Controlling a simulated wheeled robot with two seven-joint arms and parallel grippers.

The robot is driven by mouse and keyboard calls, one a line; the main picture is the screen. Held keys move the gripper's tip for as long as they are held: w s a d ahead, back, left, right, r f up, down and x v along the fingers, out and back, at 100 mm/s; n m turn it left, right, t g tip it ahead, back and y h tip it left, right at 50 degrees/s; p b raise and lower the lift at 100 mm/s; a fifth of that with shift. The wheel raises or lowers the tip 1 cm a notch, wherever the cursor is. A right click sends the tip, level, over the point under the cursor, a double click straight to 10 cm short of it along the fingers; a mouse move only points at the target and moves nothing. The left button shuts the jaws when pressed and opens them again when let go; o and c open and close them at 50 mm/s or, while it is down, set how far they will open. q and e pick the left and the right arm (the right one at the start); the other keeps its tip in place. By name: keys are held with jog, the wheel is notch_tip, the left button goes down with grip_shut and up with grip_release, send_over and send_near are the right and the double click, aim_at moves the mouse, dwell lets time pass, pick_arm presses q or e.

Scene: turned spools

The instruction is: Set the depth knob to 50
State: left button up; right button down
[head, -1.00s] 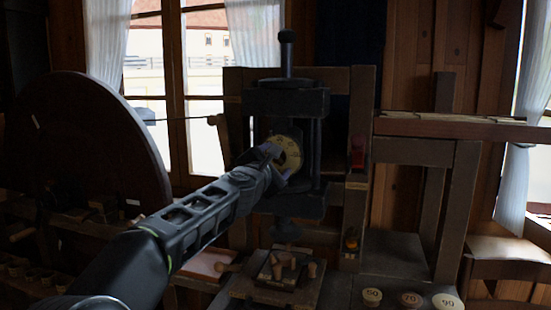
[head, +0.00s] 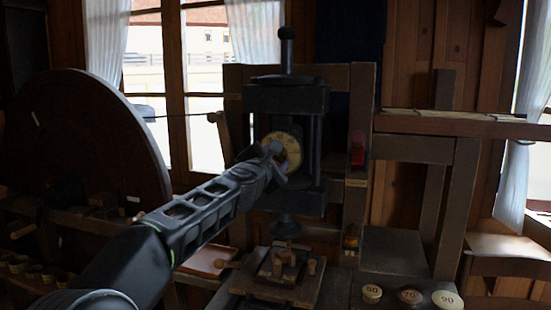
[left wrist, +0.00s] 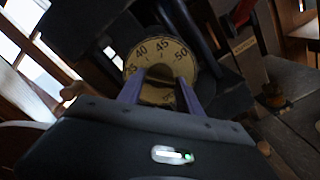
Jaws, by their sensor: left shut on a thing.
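The depth knob sits at the centre of a round brass dial (head: 291,148) on the front of a dark press (head: 285,100). In the left wrist view the dial (left wrist: 163,52) shows the numbers 35, 40, 45 and 50 around its upper rim. My left gripper (head: 273,160) is at the dial, its arm coming in from the lower left. In the left wrist view its two purplish fingers (left wrist: 160,88) are shut on the knob (left wrist: 160,74) in the middle of the dial. The pointer mark is too small to read. My right gripper is not in view.
A large dark wheel (head: 90,140) stands at the left. Round discs marked 50 (head: 372,293), 70 (head: 410,297) and 90 (head: 447,299) lie at the lower right. Small wooden pegs stand on a block (head: 285,265) below the press.

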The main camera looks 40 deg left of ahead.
pick_arm(q)
jog(key=shift+c, duration=0.9)
jog(key=shift+m, duration=0.5)
jog(key=m+p, duration=0.5)
jog(key=m, duration=1.7)
jog(key=shift+m, duration=0.4)
